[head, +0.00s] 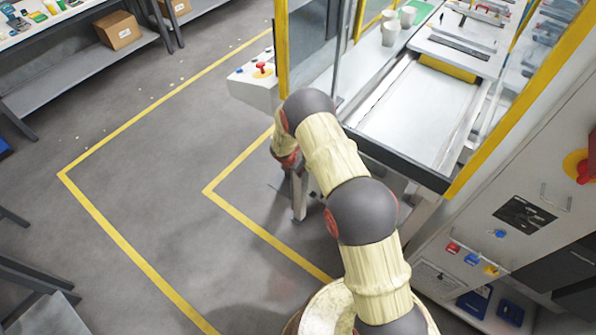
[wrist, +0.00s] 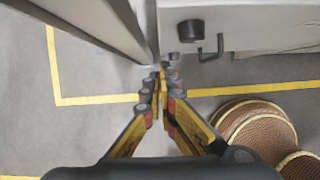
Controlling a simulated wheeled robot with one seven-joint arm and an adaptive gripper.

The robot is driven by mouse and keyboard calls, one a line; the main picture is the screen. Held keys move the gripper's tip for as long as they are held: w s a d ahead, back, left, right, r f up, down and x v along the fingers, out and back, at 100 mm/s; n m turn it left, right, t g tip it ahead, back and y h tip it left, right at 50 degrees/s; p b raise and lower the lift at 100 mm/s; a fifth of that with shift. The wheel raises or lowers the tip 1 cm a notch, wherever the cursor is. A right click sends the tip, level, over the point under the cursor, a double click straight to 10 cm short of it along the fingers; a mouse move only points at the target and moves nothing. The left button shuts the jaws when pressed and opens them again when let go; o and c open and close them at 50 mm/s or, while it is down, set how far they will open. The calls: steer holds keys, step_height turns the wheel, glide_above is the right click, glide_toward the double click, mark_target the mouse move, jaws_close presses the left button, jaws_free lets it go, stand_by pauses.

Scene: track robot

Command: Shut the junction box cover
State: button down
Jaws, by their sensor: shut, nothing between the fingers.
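My gripper (wrist: 162,78) is shut and empty in the wrist view, its yellow and black fingers meeting at the tips. A pale grey panel (wrist: 85,22) with a dark edge slants in at the upper left, just left of the fingertips. A pale box-like face (wrist: 265,25) is at the upper right, with a black round knob (wrist: 190,31) and a black bent handle (wrist: 212,48). I cannot tell for sure which of these is the junction box cover. In the head view my arm hides most of the gripper.
In the head view, a machine with a yellow-edged frame (head: 520,95) stands right of my arm. A control box with a red knob (head: 262,70) sticks out beyond it. A shelf with a carton (head: 118,30) is at the upper left. The yellow-lined floor (head: 150,190) on the left is mostly clear.

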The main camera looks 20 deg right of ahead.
steer(key=p+v, duration=0.1)
steer(key=v, duration=0.8)
steer(key=shift+r, duration=0.15)
